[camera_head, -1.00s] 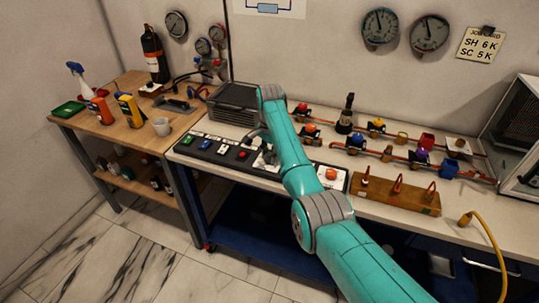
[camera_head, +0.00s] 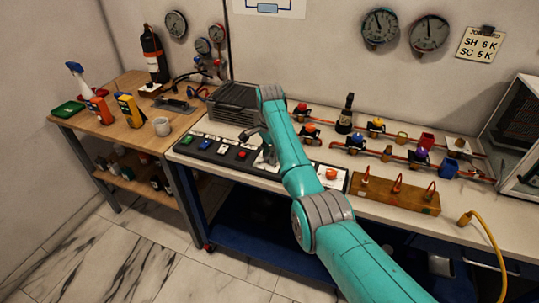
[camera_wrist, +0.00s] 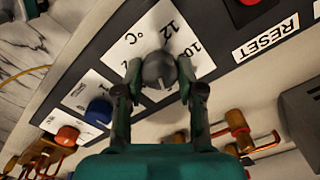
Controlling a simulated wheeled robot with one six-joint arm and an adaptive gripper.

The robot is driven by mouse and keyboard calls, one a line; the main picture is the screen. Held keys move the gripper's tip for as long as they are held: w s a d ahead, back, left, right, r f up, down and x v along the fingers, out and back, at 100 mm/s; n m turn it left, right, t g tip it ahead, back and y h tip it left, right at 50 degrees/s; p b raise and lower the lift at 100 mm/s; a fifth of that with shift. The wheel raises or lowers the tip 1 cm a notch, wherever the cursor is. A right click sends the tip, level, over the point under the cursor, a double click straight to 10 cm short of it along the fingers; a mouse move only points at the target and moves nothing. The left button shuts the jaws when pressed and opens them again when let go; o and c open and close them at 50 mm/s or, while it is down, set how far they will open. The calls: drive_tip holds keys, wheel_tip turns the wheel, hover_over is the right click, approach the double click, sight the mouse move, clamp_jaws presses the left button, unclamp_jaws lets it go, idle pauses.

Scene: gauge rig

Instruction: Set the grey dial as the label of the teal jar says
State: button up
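In the wrist view the grey dial (camera_wrist: 158,70) is a round knob on a white scale plate marked with °C and numbers, including 10 and 12. A pale mark shows on the knob's lower part in that picture. My gripper (camera_wrist: 159,66) has one finger on each side of the dial, with narrow gaps seeming to remain. In the head view my gripper (camera_head: 266,155) is low over the control panel, and my arm partly hides the dial's place. I cannot make out a teal jar or its label in either current view.
The black panel (camera_head: 210,147) carries coloured buttons; a RESET label (camera_wrist: 266,36) is near the dial. An orange button (camera_head: 331,174) is right of my arm. Pipes with valves (camera_head: 378,127) and a wooden block (camera_head: 395,195) stand on the bench. A job card (camera_head: 479,44) hangs behind.

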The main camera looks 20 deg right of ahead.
drive_tip(key=o, duration=0.3)
drive_tip(key=shift+r, duration=0.1)
wheel_tip(320, 180, up, 12)
idle(0.5)
